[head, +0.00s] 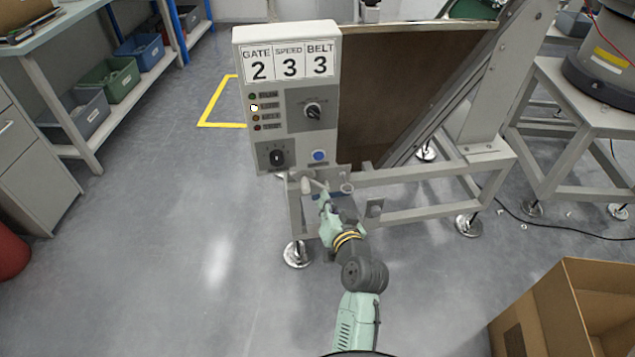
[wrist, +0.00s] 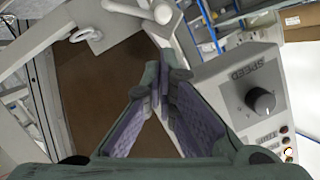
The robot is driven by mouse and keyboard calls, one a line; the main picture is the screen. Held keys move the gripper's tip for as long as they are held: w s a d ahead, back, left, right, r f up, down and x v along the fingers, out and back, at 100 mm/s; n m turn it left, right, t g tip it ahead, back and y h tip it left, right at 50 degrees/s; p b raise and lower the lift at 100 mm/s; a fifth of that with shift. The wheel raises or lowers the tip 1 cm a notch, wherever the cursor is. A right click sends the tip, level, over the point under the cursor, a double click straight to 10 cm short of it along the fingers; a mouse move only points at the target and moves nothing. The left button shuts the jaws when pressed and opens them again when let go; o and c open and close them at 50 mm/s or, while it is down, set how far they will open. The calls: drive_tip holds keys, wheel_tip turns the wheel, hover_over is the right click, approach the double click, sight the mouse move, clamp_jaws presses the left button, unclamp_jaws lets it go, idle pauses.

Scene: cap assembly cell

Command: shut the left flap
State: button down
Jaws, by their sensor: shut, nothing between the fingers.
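My gripper (head: 326,197) is low in front of the grey machine's frame, just below the control panel (head: 290,100). In the wrist view its two fingers (wrist: 163,88) meet at the tips and hold nothing. An open cardboard box (head: 535,318) stands on the floor at the lower right, well apart from my gripper. Its near part is cut off by the picture edge, and I cannot make out which piece is the left flap. A large brown panel (head: 390,90) stands behind the control panel; it also shows in the wrist view (wrist: 95,95).
A pale lever (head: 308,186) sits close to my gripper; its ball end shows in the wrist view (wrist: 163,12). The machine's lower rail (head: 420,174) runs right. A shelf with bins (head: 110,78) stands left. The floor (head: 190,260) at lower left is clear.

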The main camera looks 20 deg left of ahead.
drive_tip(key=p, duration=0.2)
approach(313, 183)
drive_tip(key=w+a+r, duration=0.3)
drive_tip(key=shift+w+a+r, duration=0.2)
drive_tip(key=shift+w+a, duration=0.05)
drive_tip(key=shift+a, duration=0.05)
drive_tip(key=shift+a, duration=0.15)
drive_tip(key=shift+s+a+f+n, duration=0.1)
drive_tip(key=shift+s+n, duration=0.1)
drive_tip(key=shift+n, duration=0.1)
